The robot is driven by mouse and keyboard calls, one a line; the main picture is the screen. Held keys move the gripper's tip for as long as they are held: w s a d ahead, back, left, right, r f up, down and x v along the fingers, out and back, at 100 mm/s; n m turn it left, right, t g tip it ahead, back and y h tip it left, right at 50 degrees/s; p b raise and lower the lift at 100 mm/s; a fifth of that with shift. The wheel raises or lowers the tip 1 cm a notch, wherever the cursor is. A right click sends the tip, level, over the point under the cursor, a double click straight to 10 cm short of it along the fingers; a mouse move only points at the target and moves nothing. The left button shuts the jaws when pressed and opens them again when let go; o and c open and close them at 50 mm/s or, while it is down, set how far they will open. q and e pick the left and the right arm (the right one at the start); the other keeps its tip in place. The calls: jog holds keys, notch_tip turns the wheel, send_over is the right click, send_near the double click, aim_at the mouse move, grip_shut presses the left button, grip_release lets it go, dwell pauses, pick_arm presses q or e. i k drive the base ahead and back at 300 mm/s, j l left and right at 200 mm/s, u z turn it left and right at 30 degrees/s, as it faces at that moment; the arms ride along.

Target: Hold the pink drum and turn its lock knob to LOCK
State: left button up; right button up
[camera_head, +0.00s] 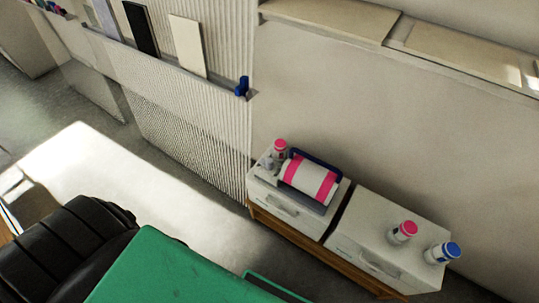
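The pink drum (310,178) is a white cylinder with pink bands. It lies on its side on top of the left white drawer unit (286,207), near the wall. A dark blue frame or handle (318,158) runs along its back. A small pale grey part (267,165) is near its left end. I cannot tell whether this is the lock knob, and no LOCK mark is readable. Neither of my grippers shows in this view.
A pink-capped bottle (280,147) stands behind the drum's left end. Another pink-capped bottle (403,232) and a blue-capped bottle (441,252) stand on the right white unit (375,225). A green panel (175,272) and a black ribbed object (62,245) fill the near left.

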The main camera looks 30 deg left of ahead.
aim_at(268, 163)
jog(key=j+z, duration=0.25)
jog(key=j, duration=1)
